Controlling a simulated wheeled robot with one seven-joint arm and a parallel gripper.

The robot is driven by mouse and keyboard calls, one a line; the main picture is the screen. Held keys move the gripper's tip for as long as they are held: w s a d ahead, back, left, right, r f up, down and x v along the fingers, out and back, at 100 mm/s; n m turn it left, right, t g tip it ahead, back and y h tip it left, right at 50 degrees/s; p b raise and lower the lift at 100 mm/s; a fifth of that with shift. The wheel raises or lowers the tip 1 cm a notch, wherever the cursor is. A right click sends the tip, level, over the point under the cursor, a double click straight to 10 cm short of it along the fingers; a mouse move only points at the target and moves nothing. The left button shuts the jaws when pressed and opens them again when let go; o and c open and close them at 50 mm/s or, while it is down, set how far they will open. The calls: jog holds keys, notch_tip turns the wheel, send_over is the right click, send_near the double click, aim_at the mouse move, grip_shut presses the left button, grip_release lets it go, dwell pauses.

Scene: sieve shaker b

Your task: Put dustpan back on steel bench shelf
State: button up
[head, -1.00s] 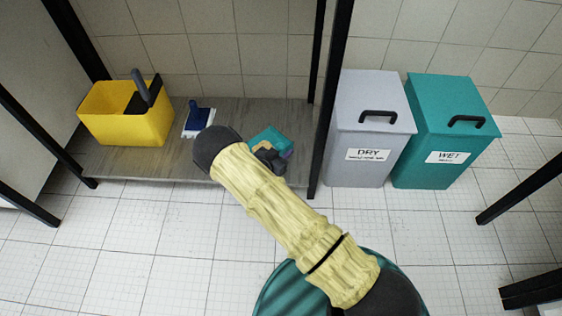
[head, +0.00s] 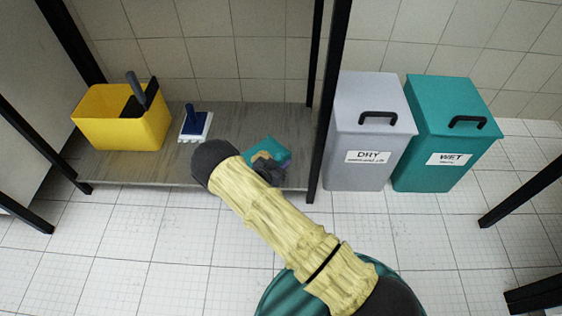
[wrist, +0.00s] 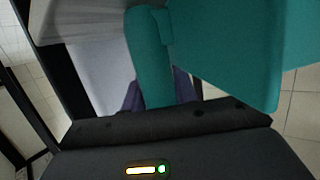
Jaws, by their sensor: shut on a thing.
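The teal dustpan (head: 266,151) shows in the head view, partly hidden by my wrist, over the front right part of the low shelf of the steel bench. In the wrist view its handle (wrist: 150,55) stands between my purple fingers and its broad pan (wrist: 235,45) fills the upper right. My gripper (head: 280,161) is shut on the dustpan's handle; it also shows in the wrist view (wrist: 160,92). The grey steel bench shelf (head: 236,130) has bare room around the dustpan. I cannot tell whether the dustpan touches the shelf.
A yellow bucket (head: 120,118) stands at the shelf's left end, with a blue and white brush (head: 195,123) to its right. A black bench post (head: 326,120) rises close right of the dustpan. A grey DRY bin (head: 370,130) and a teal WET bin (head: 447,130) stand beyond it.

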jog(key=o, duration=1.1)
jog(key=shift+c, duration=0.2)
jog(key=shift+r, duration=0.15)
jog(key=p+v, duration=0.5)
jog(key=v, duration=0.7)
jog(key=shift+p, duration=0.35)
